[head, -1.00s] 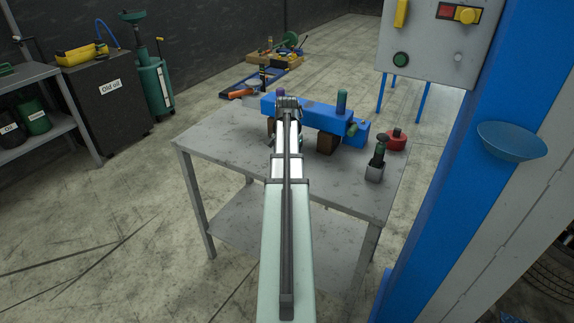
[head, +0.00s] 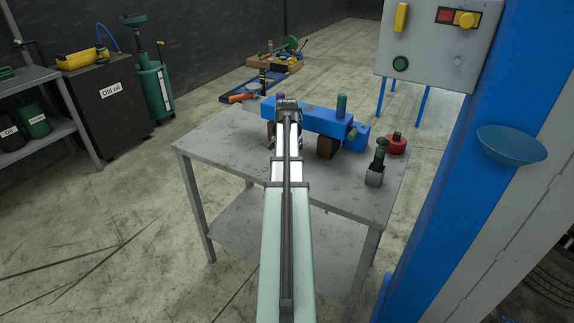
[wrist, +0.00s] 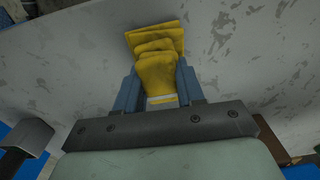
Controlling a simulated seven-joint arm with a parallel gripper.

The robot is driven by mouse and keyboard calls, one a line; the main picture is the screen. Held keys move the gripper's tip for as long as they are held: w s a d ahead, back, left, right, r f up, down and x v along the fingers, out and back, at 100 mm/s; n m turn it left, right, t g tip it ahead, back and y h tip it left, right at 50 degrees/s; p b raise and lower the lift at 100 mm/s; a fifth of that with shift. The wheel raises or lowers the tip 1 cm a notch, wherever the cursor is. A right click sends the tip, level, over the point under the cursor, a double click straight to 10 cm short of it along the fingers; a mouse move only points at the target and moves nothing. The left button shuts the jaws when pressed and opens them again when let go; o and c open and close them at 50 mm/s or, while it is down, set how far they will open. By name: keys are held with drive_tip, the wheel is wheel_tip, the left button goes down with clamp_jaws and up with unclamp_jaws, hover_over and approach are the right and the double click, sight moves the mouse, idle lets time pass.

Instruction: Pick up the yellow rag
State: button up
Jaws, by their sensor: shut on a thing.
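The yellow rag (wrist: 160,73) shows in the wrist view, folded in layers, between the two blue-grey fingers of my gripper (wrist: 158,85). The gripper is shut on it. The rag's far end sticks out past the fingertips, over a scuffed grey surface. I cannot tell whether the rag still touches that surface. In the head view my arm hides the rag and most of my gripper.
An orange-handled tool (head: 240,97) lies at the back left. A blue post (head: 440,200) stands close on the right.

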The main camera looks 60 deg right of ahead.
wheel_tip(320, 180, up, 10)
drive_tip(key=shift+f, duration=0.2)
idle(0.4)
